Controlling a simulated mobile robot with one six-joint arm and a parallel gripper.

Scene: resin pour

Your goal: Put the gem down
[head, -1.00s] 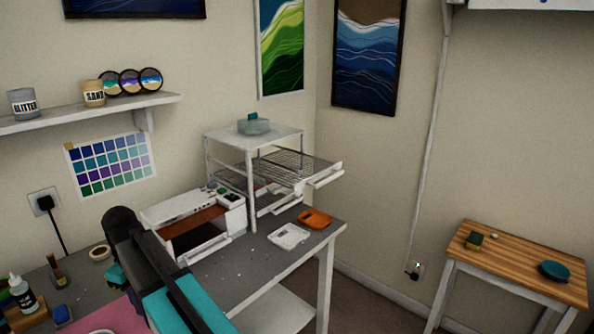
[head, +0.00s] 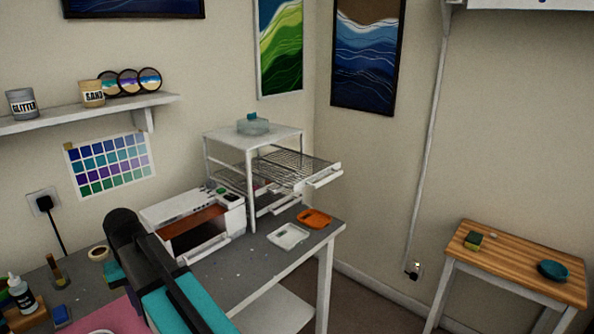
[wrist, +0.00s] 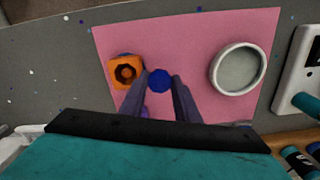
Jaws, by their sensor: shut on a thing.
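The gem (wrist: 159,80) is dark blue and faceted. In the wrist view it sits between the fingertips of my gripper (wrist: 160,83), which is shut on it. It is over the pink mat (wrist: 185,35); its height above the mat is hard to tell. An orange mold (wrist: 124,71) with a dark, many-sided hollow lies on the mat, left of the gem and apart from it. In the head view the gem and my fingertips are hidden or out of frame; only a corner of the pink mat (head: 122,314) shows.
A round white cup (wrist: 238,69) stands on the mat to the right. A white device (wrist: 302,68) and bottles (wrist: 300,162) lie beyond the mat's right side. In the head view, a white machine (head: 212,212) and a wire rack (head: 297,165) stand farther back on the grey table.

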